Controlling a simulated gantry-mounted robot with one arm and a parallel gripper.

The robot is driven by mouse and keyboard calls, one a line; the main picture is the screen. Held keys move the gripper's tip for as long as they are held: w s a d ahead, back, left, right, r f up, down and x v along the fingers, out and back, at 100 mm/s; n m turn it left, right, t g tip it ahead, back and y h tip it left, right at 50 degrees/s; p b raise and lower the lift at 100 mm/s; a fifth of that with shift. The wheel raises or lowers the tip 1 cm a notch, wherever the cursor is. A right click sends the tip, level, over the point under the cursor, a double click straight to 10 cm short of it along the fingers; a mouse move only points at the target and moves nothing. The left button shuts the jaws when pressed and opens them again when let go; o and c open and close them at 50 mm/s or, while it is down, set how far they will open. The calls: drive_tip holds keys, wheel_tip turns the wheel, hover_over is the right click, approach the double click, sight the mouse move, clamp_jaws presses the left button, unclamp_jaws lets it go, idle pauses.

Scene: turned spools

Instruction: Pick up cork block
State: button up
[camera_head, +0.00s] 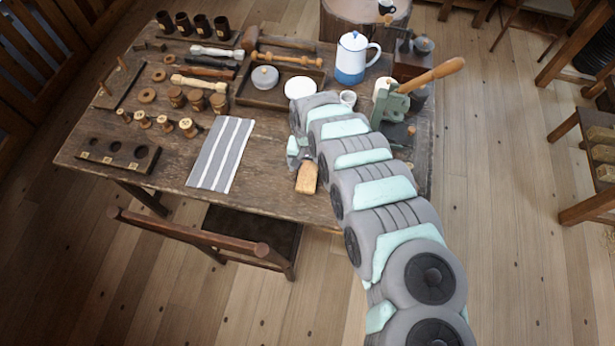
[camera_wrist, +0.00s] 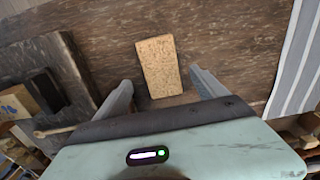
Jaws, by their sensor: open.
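The cork block (camera_head: 307,178) is a tan, speckled rectangular piece lying on the wooden table near its front edge. In the wrist view the cork block (camera_wrist: 159,66) lies slightly tilted, ahead of and between my two fingers. My gripper (camera_wrist: 160,88) is open, with one finger on each side of the block's near end and a gap on both sides. In the head view my gripper (camera_head: 298,154) is partly hidden by my arm, just behind the block.
A grey striped cloth (camera_head: 221,153) lies left of the block. A tray (camera_head: 275,97), a blue-white pot (camera_head: 352,58) and a green wooden-handled press (camera_head: 395,105) stand farther back. A chair (camera_head: 190,232) is at the front. Bare table lies between cloth and block.

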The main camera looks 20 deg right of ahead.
sight(308, 175)
drive_tip(key=shift+a+f+b, duration=0.15)
drive_tip(key=shift+f+b, duration=0.4)
drive_tip(key=shift+f, duration=2.15)
drive_tip(key=shift+c, duration=0.3)
drive_tip(key=c, duration=1.4)
